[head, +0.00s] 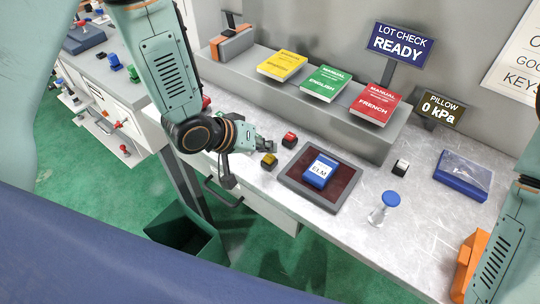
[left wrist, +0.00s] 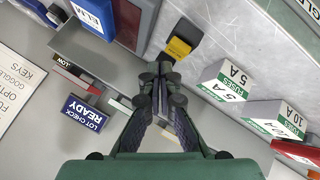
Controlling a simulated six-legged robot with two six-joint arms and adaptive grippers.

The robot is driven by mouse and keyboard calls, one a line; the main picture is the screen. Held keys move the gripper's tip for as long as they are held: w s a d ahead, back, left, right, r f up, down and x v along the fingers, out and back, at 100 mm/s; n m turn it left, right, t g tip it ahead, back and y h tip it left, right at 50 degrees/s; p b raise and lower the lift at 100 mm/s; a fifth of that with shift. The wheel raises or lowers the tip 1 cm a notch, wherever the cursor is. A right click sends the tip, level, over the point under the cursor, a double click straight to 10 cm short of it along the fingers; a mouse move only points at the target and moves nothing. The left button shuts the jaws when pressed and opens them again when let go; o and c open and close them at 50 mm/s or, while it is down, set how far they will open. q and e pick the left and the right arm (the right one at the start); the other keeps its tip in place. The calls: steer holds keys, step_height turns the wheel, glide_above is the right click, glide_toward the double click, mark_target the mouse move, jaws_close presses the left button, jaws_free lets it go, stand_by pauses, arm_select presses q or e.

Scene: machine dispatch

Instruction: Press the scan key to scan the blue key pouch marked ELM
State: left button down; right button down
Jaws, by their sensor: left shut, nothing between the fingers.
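The blue key pouch marked ELM (head: 318,172) lies on the dark red panel of a flat grey-framed pad (head: 290,177); part of it shows in the left wrist view (left wrist: 95,15). My left gripper (head: 272,147) is shut and empty, just left of the pad, between a red key (head: 289,139) and a yellow key (head: 269,161) on black bases. In the left wrist view, a yellow key (left wrist: 179,46) shows just beyond the shut fingertips (left wrist: 160,72). I cannot read a scan label on either key. My right gripper is out of view.
Behind the pad, a grey ledge (head: 385,145) bears yellow, green and red manuals. A white key (head: 400,167), a blue-topped stand (head: 389,203) and a blue tray (head: 443,180) stand to the right. Signs read LOT CHECK READY (head: 398,44) and PILLOW 0 kPa (head: 439,107).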

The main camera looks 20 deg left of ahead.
arm_select(q)
steer(key=shift+s+a, duration=0.15)
stand_by(0.4)
steer(key=shift+f, duration=0.15)
steer(key=shift+f, duration=0.25)
steer(key=shift+f+b, duration=0.4)
steer(key=shift+f, duration=0.15)
stand_by(0.8)
steer(key=shift+r, duration=0.1)
steer(key=shift+r+p, duration=0.9)
steer(key=shift+p, duration=0.15)
